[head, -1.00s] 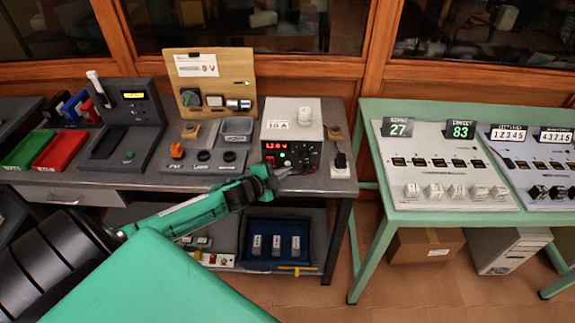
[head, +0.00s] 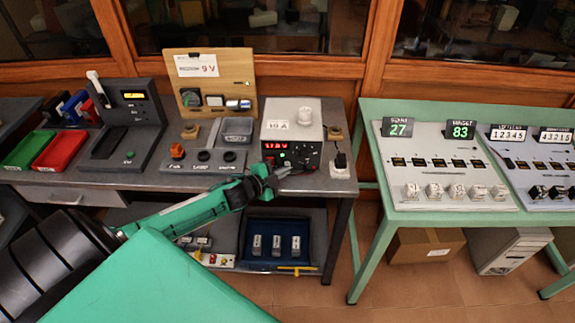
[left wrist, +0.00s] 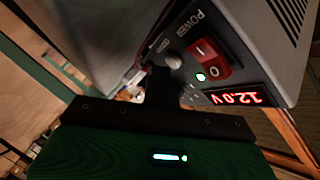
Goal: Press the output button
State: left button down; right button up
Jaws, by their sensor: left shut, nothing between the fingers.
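The power supply (head: 291,118), a light grey box, stands at the right end of the grey bench. That view also shows a red rocker switch (left wrist: 204,51) under the word POWER, a lit green lamp (left wrist: 200,77) and a round grey button or knob (left wrist: 174,61). A small label beside it is too blurred to read. My left gripper (head: 276,174) is shut and empty in front of the panel. Its dark fingers (left wrist: 158,84) are close to the grey round part; contact cannot be told.
A wooden board (head: 212,80) marked 9 V stands behind on the bench. A grey panel with knobs (head: 203,156) lies left of the power supply, and a black plug-like part (head: 340,162) to its right. A green table (head: 410,208) with counters stands farther right.

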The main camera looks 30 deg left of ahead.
pick_arm(q)
jog(key=shift+w+a, duration=0.15)
jog(key=shift+w, duration=0.1)
dwell(0.4)
jog(key=shift+w+a+r, duration=0.15)
jog(key=shift+r, duration=0.05)
dwell(0.4)
jog(key=shift+s+d+f, duration=0.25)
jog(key=shift+s+f, duration=0.1)
